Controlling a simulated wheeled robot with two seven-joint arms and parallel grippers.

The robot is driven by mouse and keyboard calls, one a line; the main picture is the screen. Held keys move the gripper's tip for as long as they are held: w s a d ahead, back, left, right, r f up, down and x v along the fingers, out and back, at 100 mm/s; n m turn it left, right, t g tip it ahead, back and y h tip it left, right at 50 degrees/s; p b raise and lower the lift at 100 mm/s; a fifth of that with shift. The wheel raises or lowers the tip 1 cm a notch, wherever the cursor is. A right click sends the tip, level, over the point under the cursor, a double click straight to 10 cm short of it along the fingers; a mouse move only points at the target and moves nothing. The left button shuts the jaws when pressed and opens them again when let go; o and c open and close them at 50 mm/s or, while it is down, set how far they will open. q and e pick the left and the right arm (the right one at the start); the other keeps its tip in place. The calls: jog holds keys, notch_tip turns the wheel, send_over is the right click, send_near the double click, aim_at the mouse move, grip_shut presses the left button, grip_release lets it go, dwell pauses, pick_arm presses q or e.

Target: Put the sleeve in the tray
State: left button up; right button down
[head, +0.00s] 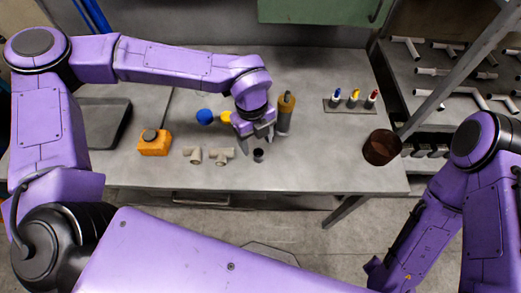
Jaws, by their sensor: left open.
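A small black cylinder (258,155), which looks like the sleeve, stands on the grey workbench near its front middle. My left gripper (257,143) points down just behind and above it, with its fingers apart and nothing seen between them. I cannot tell whether a finger touches the cylinder. A dark, flat, tray-like thing (112,118) lies at the left of the bench, partly hidden by my left arm. My right arm comes in at the right, and its gripper does not show.
Two beige pipe fittings (221,156) and an orange block (154,146) lie left of the cylinder. A brown-handled tool (286,112) stands close right of my gripper. A holder with coloured markers (352,104) and a dark brown cup (382,147) are further right.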

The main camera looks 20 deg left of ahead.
aim_at(258, 152)
pick_arm(q)
jog(key=f, duration=0.1)
jog(key=f+p, duration=0.1)
jog(key=f, duration=0.3)
jog(key=shift+d+f+p, duration=0.15)
jog(key=shift+d+p, duration=0.1)
jog(key=shift+p, duration=0.05)
jog(key=shift+d+f, duration=0.1)
jog(key=shift+f, duration=0.3)
grip_shut()
